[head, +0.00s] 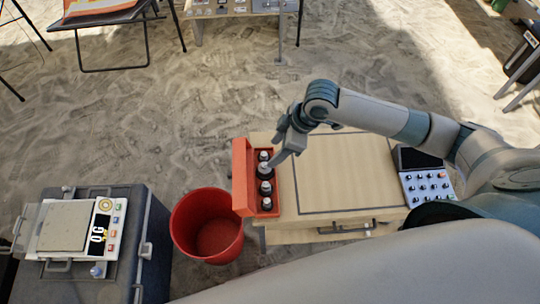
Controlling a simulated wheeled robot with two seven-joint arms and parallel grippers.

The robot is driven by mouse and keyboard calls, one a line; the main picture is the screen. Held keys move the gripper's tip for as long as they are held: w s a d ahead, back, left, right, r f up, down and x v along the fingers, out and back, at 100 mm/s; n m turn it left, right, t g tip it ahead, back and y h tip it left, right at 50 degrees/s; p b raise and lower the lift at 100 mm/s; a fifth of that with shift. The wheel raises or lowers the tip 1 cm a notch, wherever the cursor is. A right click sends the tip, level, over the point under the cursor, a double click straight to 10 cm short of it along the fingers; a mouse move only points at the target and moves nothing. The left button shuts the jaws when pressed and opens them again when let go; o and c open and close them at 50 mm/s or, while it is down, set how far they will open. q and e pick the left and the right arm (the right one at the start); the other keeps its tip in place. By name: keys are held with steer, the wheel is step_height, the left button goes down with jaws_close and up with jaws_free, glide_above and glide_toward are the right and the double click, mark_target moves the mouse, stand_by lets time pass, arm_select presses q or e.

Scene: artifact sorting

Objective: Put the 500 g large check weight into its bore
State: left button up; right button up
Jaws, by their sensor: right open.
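A red case (275,211) with its lid (242,178) open to the left stands on the left part of the wooden table. Several dark weights with pale knobs are in a row in it. The widest dark weight (265,171), likely the 500 g large check weight, is second from the back. I cannot tell whether it is fully down in its bore. My right gripper (284,151) is open, its fingers pointing down just right of and above this weight. They look apart from it, though contact is hard to judge. My left gripper is not in view.
A red bucket (207,226) stands on the sand left of the table (345,178). A scale (75,227) sits on a dark case (150,262) at the left. A button panel (428,187) is at the table's right. The table's middle is clear.

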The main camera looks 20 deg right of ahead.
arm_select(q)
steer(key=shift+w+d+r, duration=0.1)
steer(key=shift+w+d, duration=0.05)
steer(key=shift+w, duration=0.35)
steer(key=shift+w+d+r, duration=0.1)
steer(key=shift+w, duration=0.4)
arm_select(e)
steer(key=v, duration=0.3)
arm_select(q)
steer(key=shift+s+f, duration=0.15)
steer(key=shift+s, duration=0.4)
